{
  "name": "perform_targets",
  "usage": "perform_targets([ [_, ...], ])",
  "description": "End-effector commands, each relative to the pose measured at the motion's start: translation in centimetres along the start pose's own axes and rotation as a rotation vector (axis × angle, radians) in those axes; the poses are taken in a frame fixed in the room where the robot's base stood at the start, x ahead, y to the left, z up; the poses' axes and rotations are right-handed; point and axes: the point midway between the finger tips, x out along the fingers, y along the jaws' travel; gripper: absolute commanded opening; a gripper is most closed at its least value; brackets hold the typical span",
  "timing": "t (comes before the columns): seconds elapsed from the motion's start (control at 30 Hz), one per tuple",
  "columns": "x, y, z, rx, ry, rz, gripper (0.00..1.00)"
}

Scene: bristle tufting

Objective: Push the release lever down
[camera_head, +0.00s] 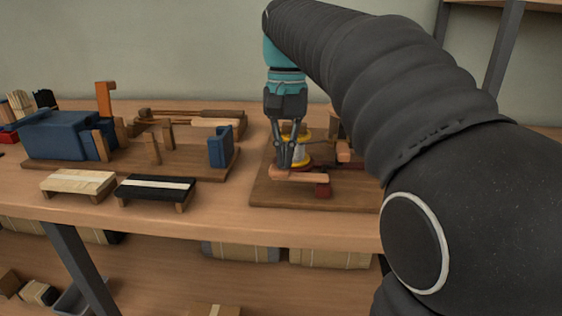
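My gripper (286,168) points down over the right wooden base board (268,195). Its fingertips are at a flat pinkish-wood bar (300,175) with a dark red block (322,190) under its right end. This bar may be the release lever. I cannot tell whether the tips touch it or stand just behind or above it. The fingers slant toward each other, but the gap at the tips is too small to read. A yellow and white spool (298,150) stands behind the fingers and is partly hidden. My arm hides the right side of this board.
A pale brush block (78,184) and a black one (155,190) lie in front. The table front (225,220) is clear.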

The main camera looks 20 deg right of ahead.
Motion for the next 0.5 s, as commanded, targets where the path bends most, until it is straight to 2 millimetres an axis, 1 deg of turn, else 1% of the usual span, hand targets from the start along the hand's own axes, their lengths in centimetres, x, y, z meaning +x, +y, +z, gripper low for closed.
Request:
perform_targets([
  [0.17, 0.0, 0.0, 0.0, 0.000, 0.000, 0.000, 0.00],
  [0.27, -0.4, 0.0, -0.4, 0.001, -0.001, 0.001, 0.00],
  [0.37, -1.2, 0.0, -1.3, 0.002, -0.002, 0.001, 0.00],
  [0.5, -1.3, 0.0, -2.8, 0.001, -0.001, 0.001, 0.00],
])
